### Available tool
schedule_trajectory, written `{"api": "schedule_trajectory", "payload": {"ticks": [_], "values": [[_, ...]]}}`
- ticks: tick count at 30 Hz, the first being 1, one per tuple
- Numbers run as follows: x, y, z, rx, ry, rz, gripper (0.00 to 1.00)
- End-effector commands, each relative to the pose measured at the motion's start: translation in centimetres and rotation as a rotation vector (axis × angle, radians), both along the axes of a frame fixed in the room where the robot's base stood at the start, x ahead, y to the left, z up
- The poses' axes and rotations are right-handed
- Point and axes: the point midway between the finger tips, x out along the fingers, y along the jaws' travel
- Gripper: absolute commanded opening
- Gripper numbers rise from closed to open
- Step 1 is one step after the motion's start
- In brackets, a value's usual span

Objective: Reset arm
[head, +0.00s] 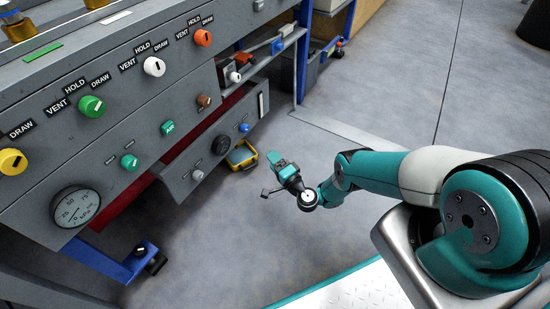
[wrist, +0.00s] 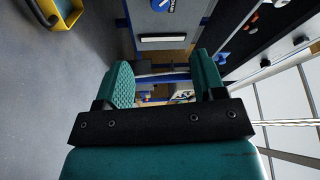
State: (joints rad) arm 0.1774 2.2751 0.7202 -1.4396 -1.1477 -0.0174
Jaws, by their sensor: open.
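My arm (head: 385,172) reaches left from its base at the right of the head view, over the grey floor. My gripper (head: 270,174) is at its end, in front of the grey control panel (head: 130,125) and apart from it. In the wrist view my gripper (wrist: 163,78) shows two teal fingers spread wide with nothing between them. Beyond the gap are blue frame bars and small items on a shelf, too small to tell.
The panel carries green (head: 92,106), white (head: 154,66), orange (head: 203,38) and yellow (head: 12,161) knobs and a pressure gauge (head: 76,206). A yellow bin (head: 242,156) stands on the floor near the gripper. A blue frame foot (head: 140,258) juts out at lower left.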

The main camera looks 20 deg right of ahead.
Motion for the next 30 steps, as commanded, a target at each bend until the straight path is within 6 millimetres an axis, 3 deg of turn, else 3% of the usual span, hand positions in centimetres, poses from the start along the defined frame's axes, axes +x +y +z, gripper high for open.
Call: {"api": "schedule_trajectory", "payload": {"ticks": [14,17,23,27,30], "values": [[0.0,0.0,0.0,-0.001,0.000,0.000,0.63],[0.8,0.2,0.6,-0.020,-0.001,0.015,0.63],[6.5,1.9,5.5,-0.184,0.009,0.152,0.63],[10.1,3.6,10.6,-0.361,0.052,0.287,0.63],[11.4,4.3,14.4,-0.485,0.095,0.372,0.63]]}}
